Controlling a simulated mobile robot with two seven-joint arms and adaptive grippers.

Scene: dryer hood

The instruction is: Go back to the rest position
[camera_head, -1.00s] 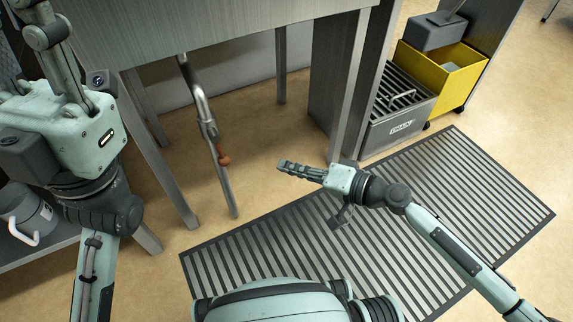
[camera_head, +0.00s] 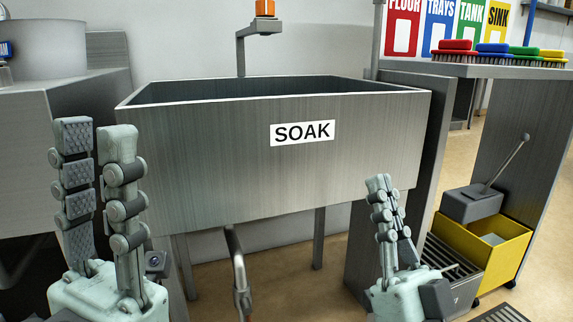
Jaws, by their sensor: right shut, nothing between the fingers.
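My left gripper (camera_head: 96,138) is at the left of the head view, in front of the left end of the SOAK sink (camera_head: 225,160). Its two segmented fingers point up with a gap between them, and nothing is held. My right gripper (camera_head: 380,184) is at the lower right of the middle, in front of the sink's lower right part. Its fingers point up and are closed together, with nothing between them. Both grippers look free of the sink, though the exact distance cannot be told.
A pipe (camera_head: 237,262) hangs below the sink. Several coloured brushes lie on the right shelf (camera_head: 490,71). A steel counter (camera_head: 25,150) stands at the left.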

